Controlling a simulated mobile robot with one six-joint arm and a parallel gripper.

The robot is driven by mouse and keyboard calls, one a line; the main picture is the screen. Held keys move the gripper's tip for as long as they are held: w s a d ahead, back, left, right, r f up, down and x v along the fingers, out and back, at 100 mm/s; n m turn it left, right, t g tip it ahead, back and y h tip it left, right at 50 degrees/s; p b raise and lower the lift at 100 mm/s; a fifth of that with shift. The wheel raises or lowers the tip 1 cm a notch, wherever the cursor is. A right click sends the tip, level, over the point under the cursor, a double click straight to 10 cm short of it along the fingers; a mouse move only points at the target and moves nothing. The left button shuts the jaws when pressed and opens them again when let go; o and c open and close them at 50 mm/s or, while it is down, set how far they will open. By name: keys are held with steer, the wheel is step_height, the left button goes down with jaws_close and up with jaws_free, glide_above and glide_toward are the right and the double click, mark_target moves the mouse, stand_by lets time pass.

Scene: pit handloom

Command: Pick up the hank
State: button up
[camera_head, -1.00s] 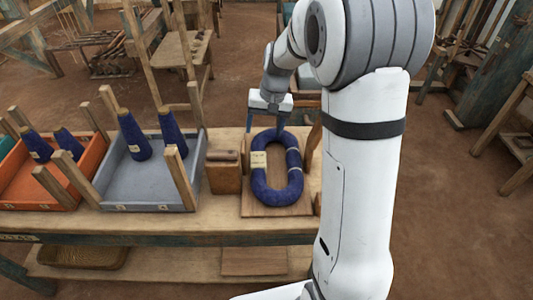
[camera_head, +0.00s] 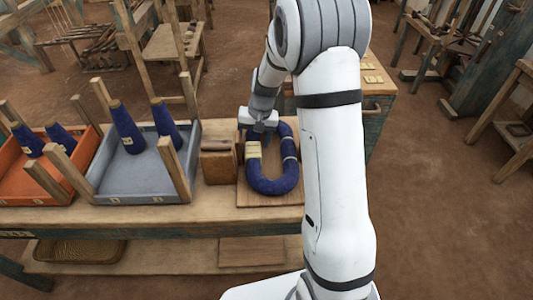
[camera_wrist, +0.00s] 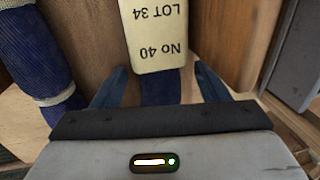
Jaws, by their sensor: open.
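The hank (camera_head: 271,186) is a dark blue oval loop with a pale paper label. It lies on a flat wooden board (camera_head: 251,200) on the workbench. My gripper (camera_head: 255,137) is low over the far left part of the hank, just beyond the label in the head view. In the wrist view its open fingers (camera_wrist: 160,86) stand on both sides of one blue strand (camera_wrist: 160,90). The label (camera_wrist: 153,35), reading "No 40 LOT 34", is just ahead of the fingers. The hank's other strand (camera_wrist: 35,45) shows at left. Whether the fingers touch the strand is unclear.
A small wooden box (camera_head: 220,165) stands close left of the board. Further left are a grey tray (camera_head: 135,180) and an orange tray (camera_head: 30,185) with blue yarn cones and upright wooden posts. Open floor lies to the right.

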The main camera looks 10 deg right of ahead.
steer(key=shift+c, duration=0.6)
steer(key=c, duration=1)
steer(key=shift+r, duration=0.1)
